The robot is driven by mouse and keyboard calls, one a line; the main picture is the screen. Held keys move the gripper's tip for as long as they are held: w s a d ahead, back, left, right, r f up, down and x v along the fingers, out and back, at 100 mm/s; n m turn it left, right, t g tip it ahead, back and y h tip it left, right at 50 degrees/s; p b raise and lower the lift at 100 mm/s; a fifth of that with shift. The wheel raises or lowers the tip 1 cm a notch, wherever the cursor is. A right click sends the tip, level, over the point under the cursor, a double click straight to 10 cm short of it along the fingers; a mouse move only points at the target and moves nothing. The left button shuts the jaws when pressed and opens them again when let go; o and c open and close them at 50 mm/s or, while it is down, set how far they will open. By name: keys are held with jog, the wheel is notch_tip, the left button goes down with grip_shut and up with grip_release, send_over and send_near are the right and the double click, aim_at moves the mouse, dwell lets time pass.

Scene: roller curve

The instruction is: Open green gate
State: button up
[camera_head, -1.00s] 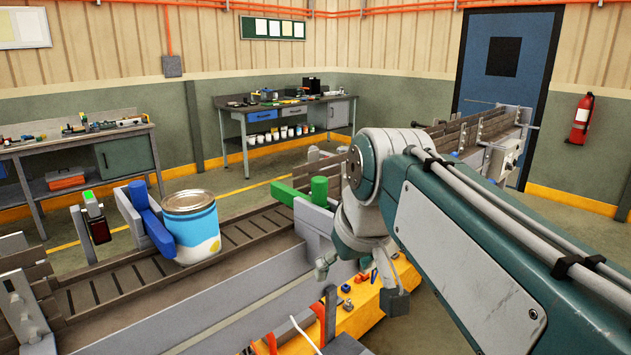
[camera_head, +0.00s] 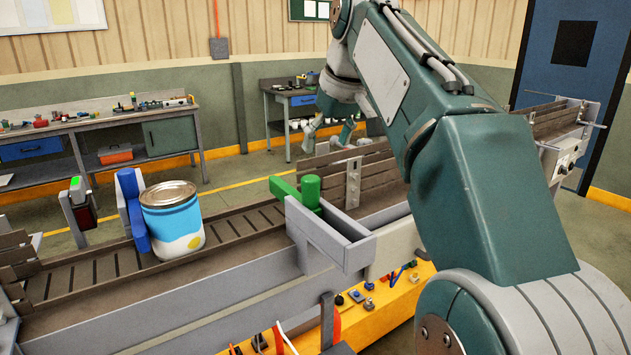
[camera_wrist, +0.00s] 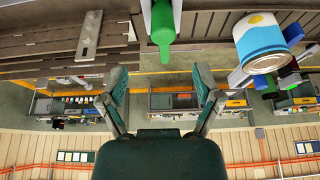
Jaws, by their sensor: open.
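The green gate (camera_head: 286,190) is a green bar reaching from a green post (camera_head: 311,192) over the roller conveyor, near the grey bracket on its near side. It also shows at the top middle of the upside-down wrist view (camera_wrist: 162,38). My gripper (camera_head: 330,134) is raised above and beyond the green gate, over the far side of the conveyor. In the wrist view my gripper (camera_wrist: 160,90) has its two fingers wide apart with nothing between them. The gate lies ahead of the fingertips, apart from them.
A blue and white can (camera_head: 172,222) stands on the conveyor (camera_head: 235,230), left of the green gate, beside a blue gate (camera_head: 133,210). Slatted side boards (camera_head: 385,172) line the far side behind the green gate. Workbenches stand against the back wall.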

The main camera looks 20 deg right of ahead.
aim_at(313, 179)
jog(key=x, duration=0.2)
jog(key=a+x, duration=0.1)
jog(key=x, duration=0.2)
jog(key=shift+w+a, duration=0.1)
jog(key=shift+w, duration=0.1)
jog(key=x, duration=0.5)
jog(key=shift+d, duration=0.5)
jog(key=shift+w+a+f, duration=0.15)
jog(key=shift+f, duration=0.15)
jog(key=shift+a, duration=0.2)
jog(key=shift+d, duration=0.15)
grip_shut()
